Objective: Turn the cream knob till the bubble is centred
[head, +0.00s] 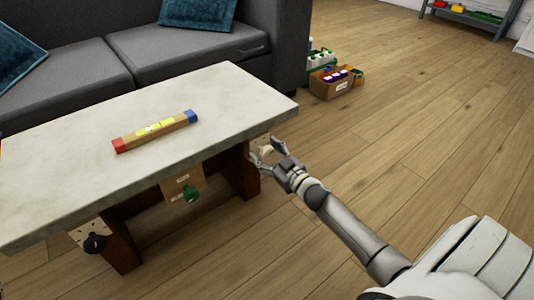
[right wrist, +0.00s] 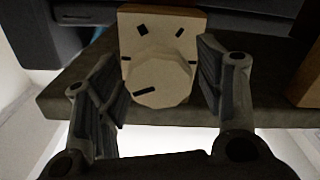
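The cream knob (right wrist: 160,84) sits on a wooden plate (right wrist: 185,22) with dark marks, and a dark line shows on its lower left. My right gripper (head: 263,154) is at the table's right end; in the right wrist view its open fingers (right wrist: 163,85) stand on either side of the knob, with no clear grip on it. In the head view the gripper mostly hides the knob. The spirit level (head: 176,127), a wooden bar with red and blue ends and yellow windows, lies on the stone tabletop (head: 75,160). Its bubble is too small to place.
A green knob (head: 191,194) and a black knob (head: 94,243) are on plates along the table's front side. A grey sofa (head: 180,62) stands behind the table. A cardboard box (head: 328,88) of items is on the floor beyond it. The wooden floor at right is clear.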

